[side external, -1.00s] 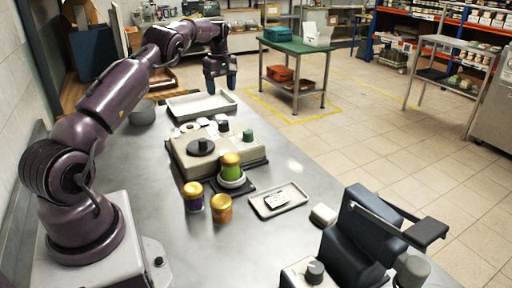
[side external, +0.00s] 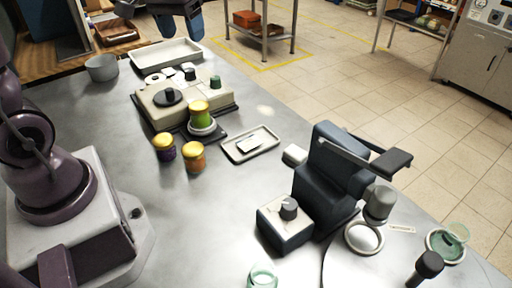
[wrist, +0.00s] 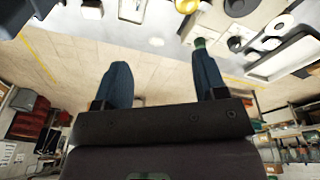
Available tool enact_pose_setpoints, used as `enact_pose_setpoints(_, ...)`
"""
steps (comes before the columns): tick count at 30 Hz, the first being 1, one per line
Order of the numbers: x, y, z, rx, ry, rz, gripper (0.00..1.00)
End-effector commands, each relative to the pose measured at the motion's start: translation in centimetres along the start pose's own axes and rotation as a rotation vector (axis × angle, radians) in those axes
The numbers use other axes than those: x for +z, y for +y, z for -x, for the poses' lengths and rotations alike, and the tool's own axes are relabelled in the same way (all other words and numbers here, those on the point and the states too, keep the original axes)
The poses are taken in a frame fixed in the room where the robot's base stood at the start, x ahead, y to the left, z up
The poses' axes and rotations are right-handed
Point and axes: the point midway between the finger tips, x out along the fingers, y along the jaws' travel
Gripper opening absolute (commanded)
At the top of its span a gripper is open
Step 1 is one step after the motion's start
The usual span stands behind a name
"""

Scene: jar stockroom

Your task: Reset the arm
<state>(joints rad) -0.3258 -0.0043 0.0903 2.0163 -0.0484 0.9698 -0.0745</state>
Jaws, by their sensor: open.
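My gripper (side external: 180,30) is at the top edge of the side view, raised beyond the far end of the pale tray. Its two blue fingers are apart with nothing between them; they also show in the wrist view (wrist: 160,70). The upper part of my arm is cut off by the top of the side view. A green jar with a gold lid (side external: 200,115) stands on a small white round base. A purple jar (side external: 164,150) and an orange jar (side external: 194,160), both gold-lidded, stand beside each other on the metal bench.
A beige device (side external: 160,113) with dark knobs sits behind the jars. The pale tray (side external: 150,61) and a grey bowl (side external: 102,68) lie farther back. A shallow tray (side external: 235,152) and a dark blue machine (side external: 325,175) stand right.

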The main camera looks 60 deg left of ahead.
Motion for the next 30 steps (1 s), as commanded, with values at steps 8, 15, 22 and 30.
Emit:
enact_pose_setpoints(8,11.0,4.0,2.7,0.042,0.144,-0.338,0.65)
enact_pose_setpoints(15,15.3,5.3,4.4,0.088,0.271,-0.472,0.65)
enact_pose_setpoints(22,15.7,6.0,5.4,0.112,0.315,-0.507,0.65)
enact_pose_setpoints(30,15.7,5.9,5.4,0.111,0.314,-0.504,0.65)
